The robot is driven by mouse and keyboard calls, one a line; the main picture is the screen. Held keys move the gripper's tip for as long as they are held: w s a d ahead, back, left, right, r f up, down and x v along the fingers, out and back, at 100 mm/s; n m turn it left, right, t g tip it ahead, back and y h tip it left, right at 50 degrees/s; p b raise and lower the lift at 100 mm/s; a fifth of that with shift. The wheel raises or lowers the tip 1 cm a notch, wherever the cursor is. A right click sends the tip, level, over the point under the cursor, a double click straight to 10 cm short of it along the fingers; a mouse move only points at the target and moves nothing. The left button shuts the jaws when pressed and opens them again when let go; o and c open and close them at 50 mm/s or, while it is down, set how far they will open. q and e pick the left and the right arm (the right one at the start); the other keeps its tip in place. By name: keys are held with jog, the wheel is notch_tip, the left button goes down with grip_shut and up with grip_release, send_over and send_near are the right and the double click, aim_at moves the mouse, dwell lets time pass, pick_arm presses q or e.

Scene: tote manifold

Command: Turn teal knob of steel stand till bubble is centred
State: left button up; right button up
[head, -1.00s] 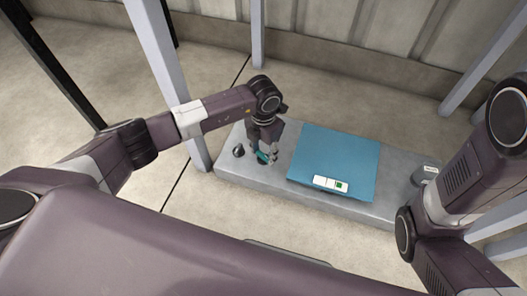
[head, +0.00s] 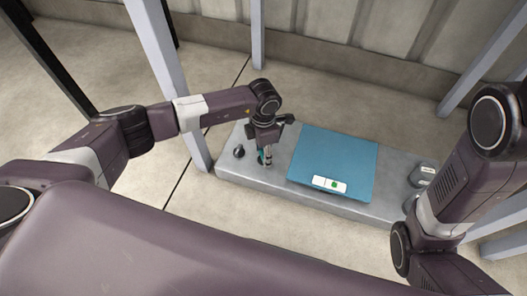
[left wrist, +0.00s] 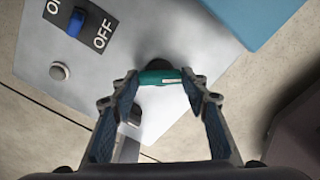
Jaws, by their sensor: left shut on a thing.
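The teal knob (head: 260,158) is on the left part of the grey steel stand (head: 225,170). My left gripper (head: 266,161) points down at it and hides part of it in the head view. In the left wrist view the teal knob (left wrist: 158,77) lies between the two fingertips (left wrist: 160,76), and the gripper is shut on it. A white strip (head: 320,182) with a green spot lies on the near edge of the blue plate (head: 335,150). The green spot is right of the strip's middle; the bubble is too small to make out. My right gripper is out of view.
A small dark knob (head: 239,151) stands left of my left gripper. A blue switch (left wrist: 76,22) marked ON and OFF and a round button (left wrist: 60,71) show in the left wrist view. Grey posts (head: 160,60) stand around the stand.

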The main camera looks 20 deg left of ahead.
pick_arm(q)
jog(key=shift+m, duration=0.4)
jog(key=o, duration=1.2)
jog(key=shift+c, duration=0.2)
notch_tip(320, 180, up, 12)
dwell(0.6)
